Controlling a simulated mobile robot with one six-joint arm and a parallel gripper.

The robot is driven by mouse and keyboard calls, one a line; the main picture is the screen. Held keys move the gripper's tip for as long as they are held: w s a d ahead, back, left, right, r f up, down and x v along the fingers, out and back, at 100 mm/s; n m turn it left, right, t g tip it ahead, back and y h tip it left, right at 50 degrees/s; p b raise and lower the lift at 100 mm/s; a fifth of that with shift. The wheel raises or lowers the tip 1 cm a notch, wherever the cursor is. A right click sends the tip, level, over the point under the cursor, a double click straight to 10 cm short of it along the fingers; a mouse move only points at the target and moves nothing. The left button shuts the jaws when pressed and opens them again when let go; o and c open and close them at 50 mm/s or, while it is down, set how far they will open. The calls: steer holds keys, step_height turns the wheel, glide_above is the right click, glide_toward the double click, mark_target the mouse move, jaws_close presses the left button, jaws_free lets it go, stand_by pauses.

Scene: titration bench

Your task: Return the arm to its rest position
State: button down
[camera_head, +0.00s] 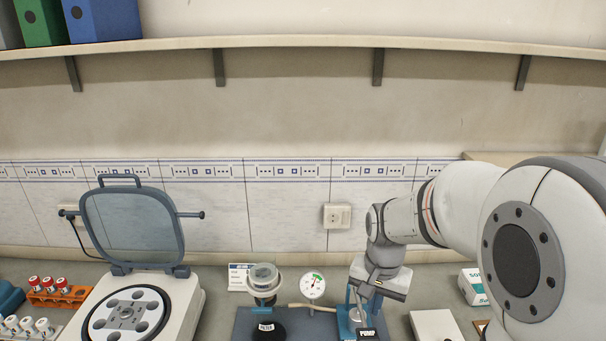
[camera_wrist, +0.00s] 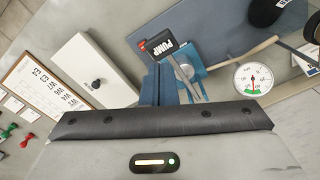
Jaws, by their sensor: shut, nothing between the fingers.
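My arm (camera_head: 455,205) reaches in from the right, over the bench, and bends down at the wrist. My gripper (camera_wrist: 158,70) shows in the wrist view with its blue fingers together and nothing between them. In the head view it points down over the blue pump stand, close to the pump. The pump's black label (camera_head: 367,334) is at the bottom edge of the head view. The label and blue pump base (camera_wrist: 188,72) show just right of the fingers in the wrist view. I cannot tell whether the fingers touch the pump.
A centrifuge with raised lid (camera_head: 130,225) is further left, beside racks of capped tubes (camera_head: 60,294). A white box (camera_head: 436,326) lies right of the pump. A shelf (camera_head: 300,42) runs above.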

steer(key=s+r+n+t+b, duration=0.3)
steer(key=s+r+n, duration=0.1)
steer(key=s, duration=0.9)
steer(key=shift+s+n, duration=0.35)
steer(key=shift+n, duration=0.45)
